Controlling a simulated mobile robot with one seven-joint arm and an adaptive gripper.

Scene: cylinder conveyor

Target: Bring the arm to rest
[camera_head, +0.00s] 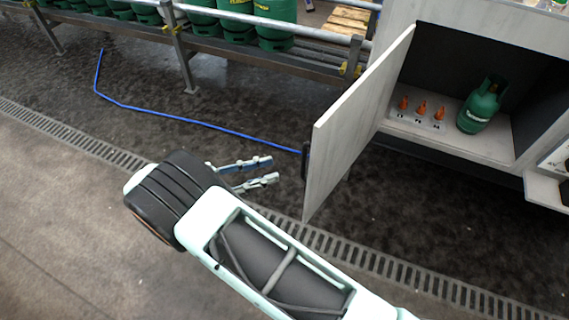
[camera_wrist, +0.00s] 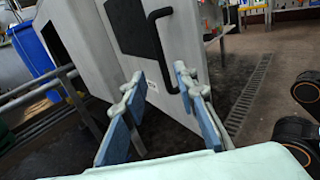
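My gripper (camera_head: 262,172) is open and empty in the head view. Its two fingers are apart and point right, toward the open cabinet door (camera_head: 352,130). In the wrist view my gripper (camera_wrist: 158,82) also shows open, with nothing between its blue-padded fingers. The cabinet door stands beyond them there, with its dark handle (camera_wrist: 163,45). The handle appears between and behind the fingertips; the head view shows a gap between fingers and door.
The open cabinet (camera_head: 455,148) at right holds a green gas cylinder (camera_head: 480,105) and several small orange-topped parts (camera_head: 421,109). A conveyor rail (camera_head: 190,48) with green cylinders runs along the back. A blue hose (camera_head: 180,119) and a drain grate (camera_head: 400,276) cross the floor.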

